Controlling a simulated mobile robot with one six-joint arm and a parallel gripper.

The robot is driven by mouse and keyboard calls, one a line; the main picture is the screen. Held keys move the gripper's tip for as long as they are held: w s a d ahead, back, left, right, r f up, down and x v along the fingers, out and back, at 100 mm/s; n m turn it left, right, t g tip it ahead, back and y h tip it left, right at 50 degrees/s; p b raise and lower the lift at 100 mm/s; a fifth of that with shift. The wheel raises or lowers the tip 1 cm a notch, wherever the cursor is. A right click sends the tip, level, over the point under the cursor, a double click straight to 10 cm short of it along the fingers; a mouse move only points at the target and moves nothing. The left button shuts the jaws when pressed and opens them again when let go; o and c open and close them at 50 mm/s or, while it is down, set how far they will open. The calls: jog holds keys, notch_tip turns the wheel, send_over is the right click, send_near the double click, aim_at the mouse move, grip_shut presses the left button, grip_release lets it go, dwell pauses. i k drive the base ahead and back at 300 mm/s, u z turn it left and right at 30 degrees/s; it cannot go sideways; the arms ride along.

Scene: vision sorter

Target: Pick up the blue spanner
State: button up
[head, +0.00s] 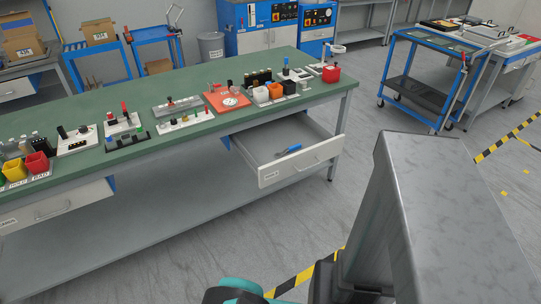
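A small blue tool with a greyish end, which looks like the blue spanner (289,150), lies in the open drawer (298,170) under the right end of the green workbench. It lies slantwise near the drawer's front panel. It is too small to make out its exact shape. My gripper is not in view. Only grey and teal parts of my own body show at the bottom and right.
The green workbench (150,150) carries several fixtures, bins and an orange-red board (227,101). A second drawer (55,208) is at lower left. A blue trolley (420,85) stands at upper right. Grey floor (365,110) is clear between bench and trolley.

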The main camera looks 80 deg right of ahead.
aim_at(292, 148)
jog(key=u, duration=0.7)
jog(key=k, duration=2.45)
jog(key=z, duration=0.65)
